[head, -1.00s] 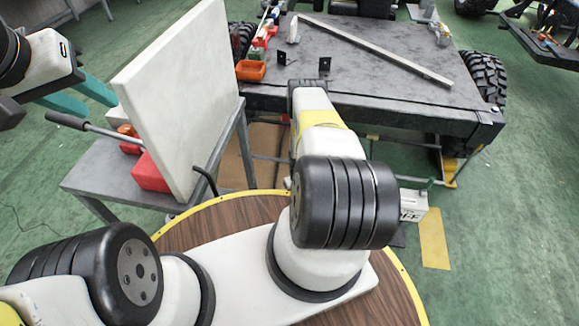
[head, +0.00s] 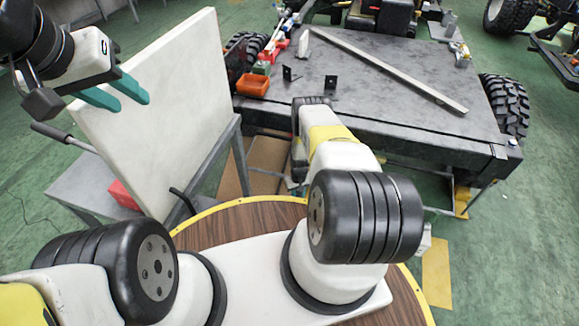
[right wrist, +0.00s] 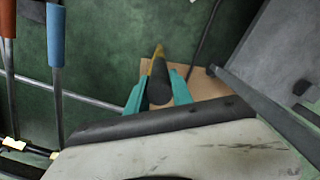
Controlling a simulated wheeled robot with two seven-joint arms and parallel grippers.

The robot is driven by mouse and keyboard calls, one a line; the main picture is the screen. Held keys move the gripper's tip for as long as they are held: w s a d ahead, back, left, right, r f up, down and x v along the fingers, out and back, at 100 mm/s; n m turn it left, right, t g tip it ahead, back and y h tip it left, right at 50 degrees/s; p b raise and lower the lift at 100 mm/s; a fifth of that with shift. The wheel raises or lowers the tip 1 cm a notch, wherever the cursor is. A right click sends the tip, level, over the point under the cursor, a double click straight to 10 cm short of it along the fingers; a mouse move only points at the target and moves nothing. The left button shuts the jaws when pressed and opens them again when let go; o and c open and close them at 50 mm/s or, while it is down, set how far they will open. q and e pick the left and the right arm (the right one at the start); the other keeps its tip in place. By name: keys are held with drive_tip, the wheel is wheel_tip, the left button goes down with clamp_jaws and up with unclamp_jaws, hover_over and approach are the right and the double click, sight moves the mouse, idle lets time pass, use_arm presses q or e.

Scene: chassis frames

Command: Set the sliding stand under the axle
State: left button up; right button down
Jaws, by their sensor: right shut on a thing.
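My left gripper (head: 127,99) is at the upper left of the head view, in front of a white upright panel. Its teal fingers are apart and empty. My right gripper (right wrist: 159,95) shows in the right wrist view, its teal fingers shut on a dark round handle (right wrist: 159,85) with a yellow part beyond it. Whether this handle belongs to the sliding stand I cannot tell. In the head view my right arm hides this gripper, low in front of the chassis (head: 400,80). The axle is hidden beneath the chassis plate. A yellow support (head: 462,198) stands under its right corner.
The white panel (head: 155,110) stands on a grey side table (head: 75,185) at left. A tyre (head: 507,103) is at right.

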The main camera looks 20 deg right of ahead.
drive_tip(key=shift+w+d+r, duration=0.15)
drive_tip(key=shift+w+d, duration=0.05)
drive_tip(key=shift+w, duration=0.15)
drive_tip(key=c, duration=1.1)
unclamp_jaws()
drive_tip(key=shift+s, duration=0.1)
drive_tip(key=shift+r, duration=3.85)
